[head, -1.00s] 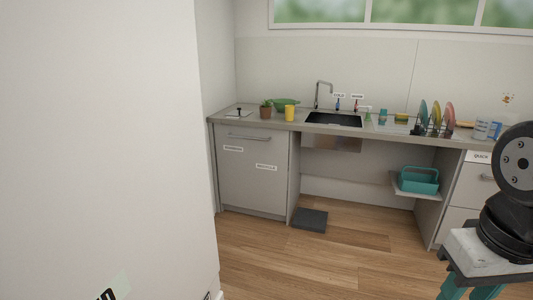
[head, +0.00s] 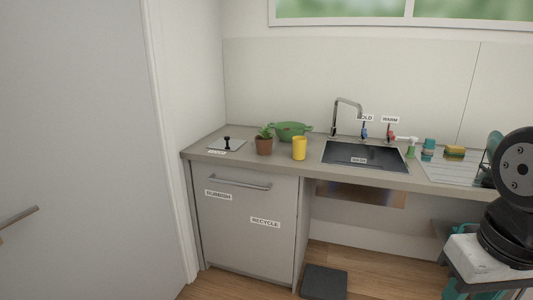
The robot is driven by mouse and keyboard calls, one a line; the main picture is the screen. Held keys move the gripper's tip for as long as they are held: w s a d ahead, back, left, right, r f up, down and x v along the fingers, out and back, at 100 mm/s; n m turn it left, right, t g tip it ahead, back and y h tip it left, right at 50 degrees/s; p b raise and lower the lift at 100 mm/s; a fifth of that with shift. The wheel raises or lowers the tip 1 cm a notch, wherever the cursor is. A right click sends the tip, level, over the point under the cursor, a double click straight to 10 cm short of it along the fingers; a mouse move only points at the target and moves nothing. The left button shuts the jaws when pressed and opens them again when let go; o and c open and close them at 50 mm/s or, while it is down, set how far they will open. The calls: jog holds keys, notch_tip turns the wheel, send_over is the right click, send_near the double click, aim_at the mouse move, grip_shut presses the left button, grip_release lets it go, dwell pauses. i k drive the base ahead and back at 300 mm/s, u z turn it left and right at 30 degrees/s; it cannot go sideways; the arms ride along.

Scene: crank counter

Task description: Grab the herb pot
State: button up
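The herb pot (head: 264,146) is a small brown pot with a green plant. It stands upright on the grey counter, left of the yellow cup (head: 299,148) and in front of the green colander-like bowl (head: 290,130). Nothing hides it. Parts of my own arm show at the right edge of the head view, well away from the pot. My gripper itself is out of the picture.
The counter (head: 240,167) has a black-knobbed plate (head: 227,145) at the left and a sink (head: 362,154) at the right. A dark mat (head: 324,281) lies on the floor below. A grey door (head: 75,150) fills the left side.

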aim_at(264, 142)
jog(key=i, duration=1.85)
jog(key=u, duration=2.25)
jog(key=i, duration=0.95)
jog(key=z, duration=3.3)
